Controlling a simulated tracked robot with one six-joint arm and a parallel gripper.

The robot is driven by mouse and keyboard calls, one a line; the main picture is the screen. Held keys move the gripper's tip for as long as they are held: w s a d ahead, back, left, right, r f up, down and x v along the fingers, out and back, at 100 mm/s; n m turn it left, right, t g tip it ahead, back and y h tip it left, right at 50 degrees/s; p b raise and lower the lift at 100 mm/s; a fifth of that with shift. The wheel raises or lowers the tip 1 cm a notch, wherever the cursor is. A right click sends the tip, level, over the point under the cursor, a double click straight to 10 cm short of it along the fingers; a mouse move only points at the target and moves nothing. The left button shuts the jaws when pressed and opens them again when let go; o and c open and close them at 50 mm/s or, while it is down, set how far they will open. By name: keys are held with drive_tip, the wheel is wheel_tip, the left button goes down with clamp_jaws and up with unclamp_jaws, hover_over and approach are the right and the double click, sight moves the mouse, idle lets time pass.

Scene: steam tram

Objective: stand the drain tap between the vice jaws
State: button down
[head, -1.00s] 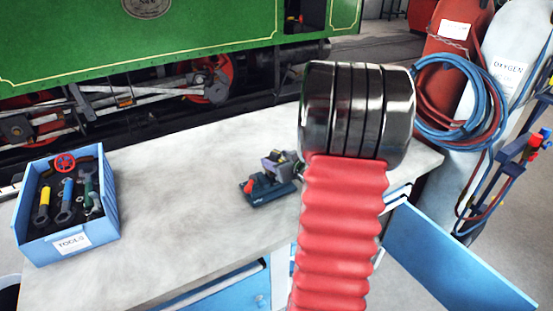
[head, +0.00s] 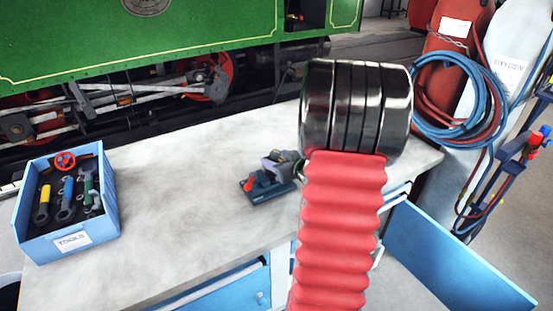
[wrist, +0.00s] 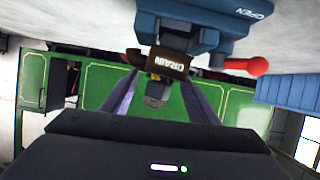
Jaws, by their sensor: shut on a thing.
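The blue vice (head: 268,189) stands on the bench, just left of my arm in the head view. In the wrist view, which looks upside down, the vice (wrist: 205,32) fills the top, with a red-knobbed handle and the word OPEN on it. My gripper (wrist: 156,92) is shut on the drain tap (wrist: 168,64), a dark brown piece marked DRAIN with a brassy part between the fingers. The tap is right by the vice jaws in this view. I cannot tell whether it touches them or sits between them.
A blue tool box (head: 72,242) with several tools stands on the left of the bench (head: 165,215). The bench between box and vice is clear. A green tram (head: 150,45) stands behind. Gas cylinders with hoses (head: 460,100) and an open blue door (head: 455,262) are at the right.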

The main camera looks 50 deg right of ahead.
drive_tip(key=shift+s+f, duration=0.1)
drive_tip(key=shift+f, duration=0.65)
idle(1.1)
drive_tip(key=shift+a+f, duration=0.3)
drive_tip(key=shift+f, duration=0.05)
idle(1.0)
drive_tip(key=c, duration=1)
unclamp_jaws()
drive_tip(key=o, duration=0.4)
drive_tip(key=shift+d, duration=0.1)
drive_tip(key=shift+f, duration=0.1)
drive_tip(key=shift+s, duration=0.1)
drive_tip(key=shift+r, duration=3.85)
